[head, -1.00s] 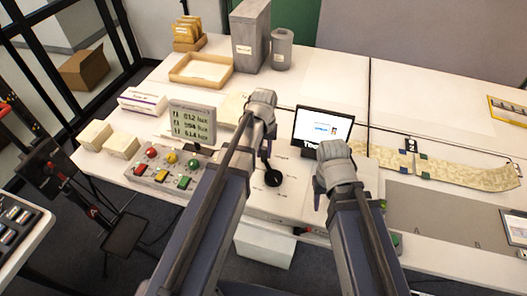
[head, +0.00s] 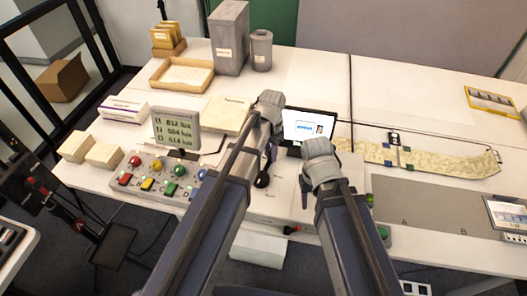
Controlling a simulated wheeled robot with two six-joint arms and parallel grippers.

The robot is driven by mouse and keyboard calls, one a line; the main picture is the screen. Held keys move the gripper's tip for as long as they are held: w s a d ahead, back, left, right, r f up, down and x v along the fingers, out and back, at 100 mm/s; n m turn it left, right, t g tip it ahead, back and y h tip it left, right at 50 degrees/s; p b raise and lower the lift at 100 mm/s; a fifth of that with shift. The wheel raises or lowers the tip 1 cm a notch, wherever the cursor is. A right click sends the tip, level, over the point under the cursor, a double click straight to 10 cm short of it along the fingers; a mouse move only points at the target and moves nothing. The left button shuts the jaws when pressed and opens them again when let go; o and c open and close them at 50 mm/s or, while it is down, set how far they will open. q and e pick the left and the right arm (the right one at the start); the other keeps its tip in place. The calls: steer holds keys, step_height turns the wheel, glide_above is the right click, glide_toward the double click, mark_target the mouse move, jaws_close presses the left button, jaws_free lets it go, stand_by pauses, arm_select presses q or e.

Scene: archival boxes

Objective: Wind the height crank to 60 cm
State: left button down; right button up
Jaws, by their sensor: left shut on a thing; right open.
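The height crank (head: 262,181), a small black round part, is on the pale panel at the front of the table, partly hidden by my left arm. My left gripper (head: 268,158) is over the crank and shut, with its fingers at the crank's handle; the arm hides most of the grip. My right gripper (head: 305,192) is open and empty over the panel, to the right of the crank. Small marks show on the panel, but I cannot read a height.
Left of the crank are a button box (head: 158,178) and a lux display (head: 177,129). Behind stand a small screen (head: 309,127), a grey box (head: 230,40) and a canister (head: 262,52). A patterned strip (head: 440,163) and a grey mat (head: 425,210) lie right.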

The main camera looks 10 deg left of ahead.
arm_select(q)
steer(key=d+m, duration=0.1)
steer(key=s+d+m, duration=0.1)
steer(key=m, duration=0.1)
steer(key=d+m, duration=0.1)
steer(key=shift+s+d+m, duration=0.1)
steer(key=shift+s+m, duration=0.15)
steer(key=shift+m, duration=0.05)
steer(key=shift+s+d, duration=0.25)
steer(key=shift+d, duration=0.05)
steer(key=shift+s+d, duration=0.1)
steer(key=c, duration=0.7)
jaws_free()
steer(key=shift+r, duration=0.15)
arm_select(e)
steer(key=shift+r, duration=0.1)
arm_select(q)
step_height(320, 180, up, 8)
steer(key=p, duration=0.8)
steer(key=shift+f, duration=0.2)
arm_select(e)
step_height(320, 180, up, 8)
steer(key=shift+f, duration=0.2)
